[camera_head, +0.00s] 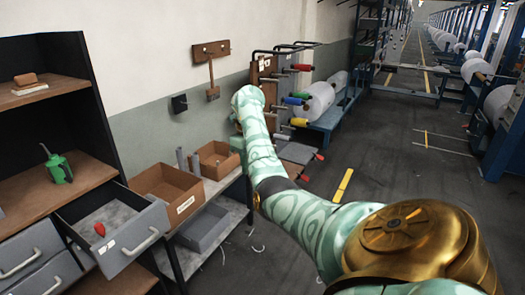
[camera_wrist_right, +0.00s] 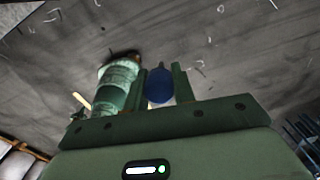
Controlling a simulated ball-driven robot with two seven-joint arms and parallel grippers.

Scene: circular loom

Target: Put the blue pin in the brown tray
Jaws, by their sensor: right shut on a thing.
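My right arm reaches to the upper left in the head view. Its gripper (camera_head: 237,144) is beside the smaller brown tray (camera_head: 222,173), at the tray's right end, and is partly hidden by my arm. In the right wrist view the gripper's two fingers (camera_wrist_right: 161,80) are shut on a blue, round-ended thing, which looks like a blue pin (camera_wrist_right: 159,88). The held pin cannot be made out in the head view. A larger brown box (camera_head: 178,207) with a label stands left of the smaller tray. My left gripper is not in view.
Grey cylinders (camera_head: 182,160) stand between the brown boxes. An open grey drawer (camera_head: 129,255) holds a red thing. A green oil can (camera_head: 56,166) stands on the shelf.

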